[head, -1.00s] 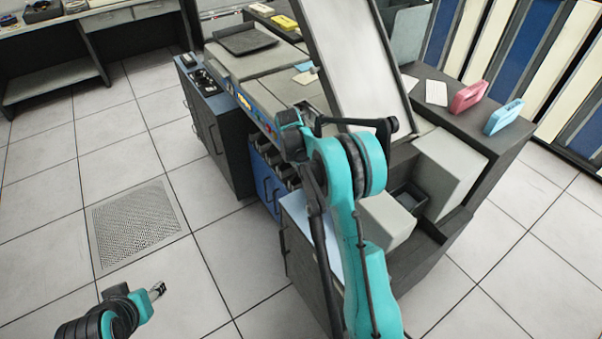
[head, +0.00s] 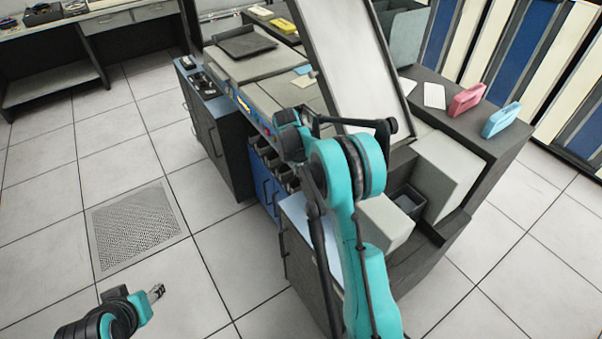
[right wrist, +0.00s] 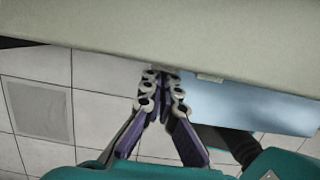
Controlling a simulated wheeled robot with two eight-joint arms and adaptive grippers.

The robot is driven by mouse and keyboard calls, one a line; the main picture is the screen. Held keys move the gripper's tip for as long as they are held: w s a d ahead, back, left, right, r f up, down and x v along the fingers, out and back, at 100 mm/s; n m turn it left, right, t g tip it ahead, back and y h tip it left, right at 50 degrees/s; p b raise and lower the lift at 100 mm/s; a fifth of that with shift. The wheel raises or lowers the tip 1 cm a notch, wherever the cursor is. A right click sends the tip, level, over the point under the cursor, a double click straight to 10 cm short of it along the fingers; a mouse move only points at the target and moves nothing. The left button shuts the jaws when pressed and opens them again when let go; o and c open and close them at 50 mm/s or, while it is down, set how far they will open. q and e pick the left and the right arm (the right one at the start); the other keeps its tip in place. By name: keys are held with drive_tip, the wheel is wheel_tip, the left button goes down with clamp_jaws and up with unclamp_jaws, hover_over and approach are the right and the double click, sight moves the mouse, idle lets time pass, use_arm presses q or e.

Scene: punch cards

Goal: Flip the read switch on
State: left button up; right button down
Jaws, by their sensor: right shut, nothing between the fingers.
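A grey and blue card machine (head: 290,95) stands in the middle of the head view. A narrow strip with small coloured controls (head: 243,103) runs along its left front edge. The read switch cannot be picked out; the controls are too small and my right arm covers part of the strip. In the right wrist view my right gripper (right wrist: 163,74) is shut and empty, its tips at the lower edge of a pale panel (right wrist: 190,35). Whether it touches is unclear. My left gripper (head: 157,292) is over the floor at lower left, away from the machine; its jaws are too small to read.
A tilted pale panel (head: 352,62) rises above the machine. A desk (head: 110,22) stands at the back left. The tiled floor (head: 120,150) on the left is clear.

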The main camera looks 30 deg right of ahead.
drive_tip(key=s+a+r+p, duration=0.1)
drive_tip(key=a+r+p, duration=0.2)
drive_tip(key=a+r, duration=0.4)
drive_tip(key=shift+a+r, duration=0.2)
drive_tip(key=shift+r, duration=0.7)
drive_tip(key=s+a+r+m+t+y, duration=0.1)
drive_tip(key=s+a+r+m+t, duration=0.25)
drive_tip(key=s+r+m, duration=0.7)
drive_tip(key=s+a+f+m+t, duration=0.1)
drive_tip(key=s+m, duration=0.3)
drive_tip(key=s, duration=0.5)
drive_tip(key=s+a+m+t+y, duration=0.1)
drive_tip(key=s+a+m+t, duration=0.1)
drive_tip(key=s+m, duration=0.3)
drive_tip(key=s, duration=0.4)
drive_tip(key=shift+a+f, duration=0.15)
drive_tip(key=shift+f, duration=0.2)
